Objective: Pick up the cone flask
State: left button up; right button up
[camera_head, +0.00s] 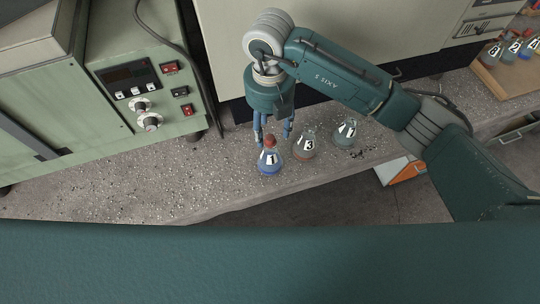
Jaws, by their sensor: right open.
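Three small cone flasks stand upright in a row on the concrete bench (130,185). The flask labelled 1 (268,167) has blue contents and a reddish-brown stopper. The flask labelled 3 (303,151) has reddish contents and stands to its right. A third flask with greenish contents (345,133) stands farther right; its label is hard to read. My right gripper (273,138) points down above and just behind flask 1, its blue fingers apart. One finger is close to the stopper; I cannot tell whether it touches. My left gripper is out of view.
A green control box (145,85) with knobs and switches stands on the left. More numbered flasks (510,48) stand on a wooden board at the far right. An orange and white object (400,172) lies below the bench edge. The bench front left is clear.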

aim_at(270, 143)
notch_tip(270, 143, down, 2)
jog(key=shift+f, duration=0.1)
notch_tip(270, 143, down, 5)
jog(key=shift+r+p, duration=0.1)
jog(key=shift+p, duration=1.05)
jog(key=shift+f, duration=0.4)
jog(key=shift+c, duration=0.5)
jog(key=shift+w, duration=0.1)
grip_shut()
